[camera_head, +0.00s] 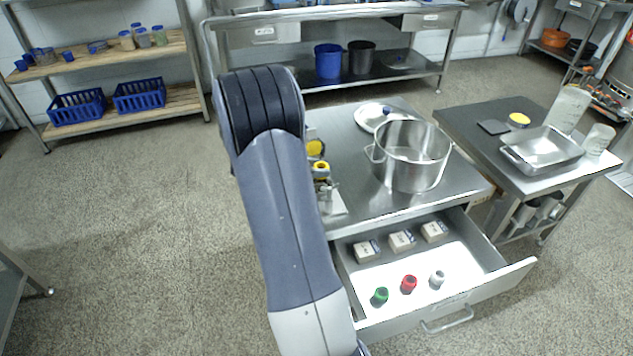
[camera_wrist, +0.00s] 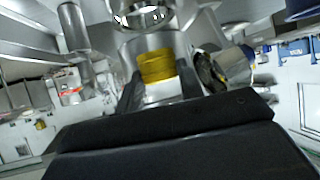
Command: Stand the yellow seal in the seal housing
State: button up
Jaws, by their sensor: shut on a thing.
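The yellow seal (camera_wrist: 157,66) is between my gripper's fingers (camera_wrist: 160,84) in the wrist view, and my gripper is shut on it. A shiny metal ring (camera_wrist: 143,17) lies just beyond the seal; I cannot tell whether it is the seal housing or whether they touch. In the head view a small yellow ring (camera_head: 321,167) shows on the metal work table, just right of my arm, with a second yellow part (camera_head: 315,149) behind it. My arm hides much of this area and my gripper there.
A large steel pot (camera_head: 409,155) and a white plate (camera_head: 384,114) stand on the work table (camera_head: 370,206). Below, an open drawer (camera_head: 480,296) holds pale boxes and green (camera_head: 380,296), red (camera_head: 409,284) and white (camera_head: 437,279) pieces. A side table (camera_head: 470,117) at right holds a metal tray (camera_head: 541,150).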

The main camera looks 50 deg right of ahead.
jog(key=shift+f+b, duration=0.35)
jog(key=shift+f, duration=1.7)
jog(key=shift+f, duration=0.1)
jog(key=shift+f, duration=0.1)
jog(key=o, duration=0.7)
jog(key=p+v, duration=0.1)
jog(key=v, duration=1.1)
